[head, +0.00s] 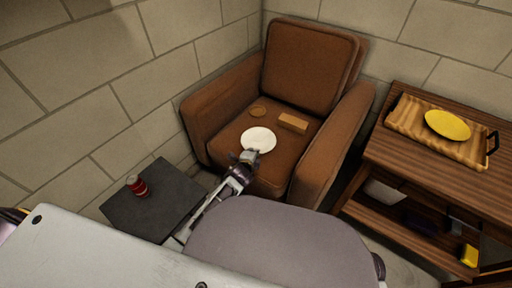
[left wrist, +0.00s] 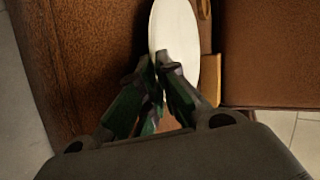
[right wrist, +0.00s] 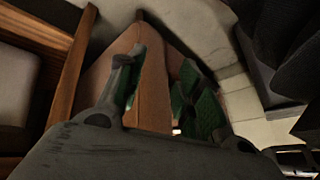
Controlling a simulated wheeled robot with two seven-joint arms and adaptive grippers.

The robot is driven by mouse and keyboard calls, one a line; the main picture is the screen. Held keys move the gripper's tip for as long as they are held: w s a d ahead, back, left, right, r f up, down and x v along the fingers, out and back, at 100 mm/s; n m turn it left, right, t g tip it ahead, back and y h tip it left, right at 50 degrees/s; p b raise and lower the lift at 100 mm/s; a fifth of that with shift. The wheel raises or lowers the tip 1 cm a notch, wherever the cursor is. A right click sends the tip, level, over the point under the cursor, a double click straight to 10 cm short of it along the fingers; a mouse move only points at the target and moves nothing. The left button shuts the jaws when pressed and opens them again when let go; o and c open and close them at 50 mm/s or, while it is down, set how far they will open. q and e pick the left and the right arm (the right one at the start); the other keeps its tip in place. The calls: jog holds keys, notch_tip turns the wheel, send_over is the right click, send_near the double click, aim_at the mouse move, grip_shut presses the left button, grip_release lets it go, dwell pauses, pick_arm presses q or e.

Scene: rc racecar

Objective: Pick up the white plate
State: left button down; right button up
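The white plate (head: 259,139) is at the front of the brown armchair's seat in the head view. My left gripper (head: 247,156) is at the plate's near edge. In the left wrist view the plate (left wrist: 178,28) appears as a narrow oval, and my left gripper (left wrist: 157,62) has its fingertips close together on either side of its rim. It looks shut on the rim; whether the plate is off the seat I cannot tell. My right gripper (right wrist: 160,68) is open and empty in the right wrist view, its fingers well apart.
A tan block (head: 293,123) and a small brown disc (head: 258,111) lie on the armchair (head: 308,65) seat. A red can (head: 137,186) stands on a dark side table (head: 154,212). A wooden shelf (head: 425,172) holds a tray (head: 408,117) with a yellow plate (head: 447,125).

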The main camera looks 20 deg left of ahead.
pick_arm(q)
jog(key=shift+r, duration=0.2)
pick_arm(e)
jog(key=shift+r, duration=0.1)
